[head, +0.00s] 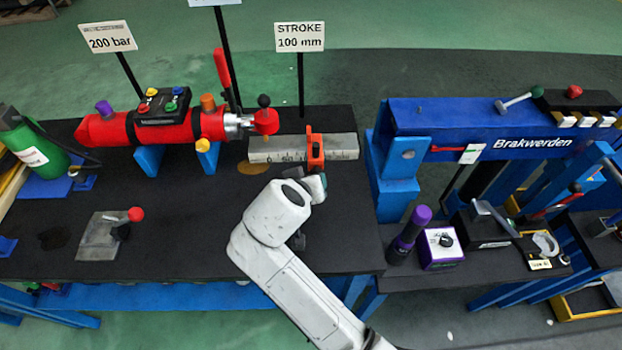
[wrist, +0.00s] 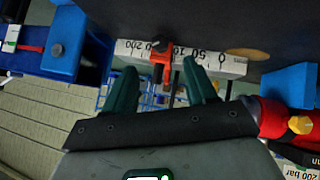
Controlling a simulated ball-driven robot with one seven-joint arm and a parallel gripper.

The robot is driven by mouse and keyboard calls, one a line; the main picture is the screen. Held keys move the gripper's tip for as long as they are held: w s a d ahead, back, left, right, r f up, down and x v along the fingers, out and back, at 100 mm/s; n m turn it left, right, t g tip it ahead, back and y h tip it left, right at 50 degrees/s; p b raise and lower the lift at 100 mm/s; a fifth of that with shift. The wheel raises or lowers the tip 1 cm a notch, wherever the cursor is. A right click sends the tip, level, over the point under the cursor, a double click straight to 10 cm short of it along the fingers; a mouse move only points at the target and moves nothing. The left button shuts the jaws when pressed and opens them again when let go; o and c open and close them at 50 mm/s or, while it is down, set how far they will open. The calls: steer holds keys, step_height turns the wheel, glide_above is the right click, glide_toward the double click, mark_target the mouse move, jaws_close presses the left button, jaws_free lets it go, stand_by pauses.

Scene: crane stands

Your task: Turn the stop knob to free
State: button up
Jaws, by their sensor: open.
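An orange stop (head: 315,150) straddles a pale ruler bar (head: 343,148) at the back of the dark bench. The wrist view shows the orange stop (wrist: 161,68) on the numbered bar (wrist: 232,66), with a small dark knob (wrist: 159,46) on the stop. I cannot read the knob's setting. My gripper (head: 318,184) is just in front of the stop in the head view, its fingers partly hidden by the arm. In the wrist view my gripper (wrist: 159,64) is open and empty, with one green finger on each side of the stop; contact cannot be told.
A blue press frame (head: 460,117) is close on the right. The bench's front middle is mostly clear.

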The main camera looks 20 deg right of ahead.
steer(key=shift+s+a+r, duration=0.3)
steer(key=shift+s+r, duration=0.1)
steer(key=shift+r, duration=0.05)
steer(key=shift+d+f, duration=0.1)
